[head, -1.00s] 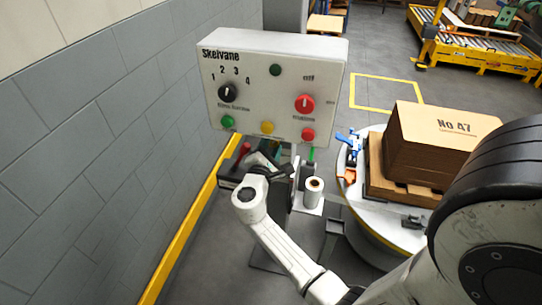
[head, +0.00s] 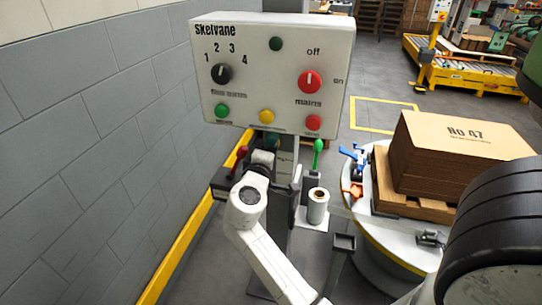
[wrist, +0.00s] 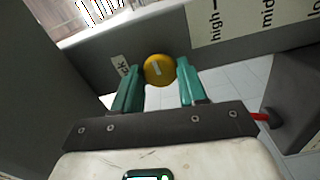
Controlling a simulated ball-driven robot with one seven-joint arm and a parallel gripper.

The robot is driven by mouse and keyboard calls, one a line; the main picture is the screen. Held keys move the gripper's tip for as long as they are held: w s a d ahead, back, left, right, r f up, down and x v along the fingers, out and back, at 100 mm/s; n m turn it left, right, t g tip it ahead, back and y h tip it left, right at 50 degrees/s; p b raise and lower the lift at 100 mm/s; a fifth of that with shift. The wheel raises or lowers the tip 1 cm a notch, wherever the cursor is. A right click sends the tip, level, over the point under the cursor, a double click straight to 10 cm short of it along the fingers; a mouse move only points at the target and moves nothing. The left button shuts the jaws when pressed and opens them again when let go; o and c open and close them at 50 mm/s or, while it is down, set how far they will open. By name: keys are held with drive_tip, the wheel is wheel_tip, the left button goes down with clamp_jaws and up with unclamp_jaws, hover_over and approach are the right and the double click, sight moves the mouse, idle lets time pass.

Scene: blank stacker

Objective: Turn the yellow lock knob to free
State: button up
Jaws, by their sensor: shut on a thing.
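In the head view my gripper is mostly hidden by my own wrist, below the Skelvane panel (head: 270,90), and the lock knob is hidden there.
A "high, mid, lo" label (wrist: 245,20) is beside the knob. A red-handled lever (head: 240,153) and a green-handled lever (head: 318,148) flank the post. A film roll (head: 317,206) and a turntable (head: 385,240) with a box stack (head: 455,150) stand right. A wall (head: 90,130) is left.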

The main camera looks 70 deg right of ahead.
drive_tip(key=shift+f+m+b, duration=0.1)
drive_tip(key=shift+m+b, duration=0.3)
drive_tip(key=shift+m, duration=0.2)
drive_tip(key=o, duration=1.1)
drive_tip(key=shift+c, duration=0.2)
drive_tip(key=a, duration=1)
drive_tip(key=shift+s+a, duration=0.4)
drive_tip(key=shift+s, duration=0.05)
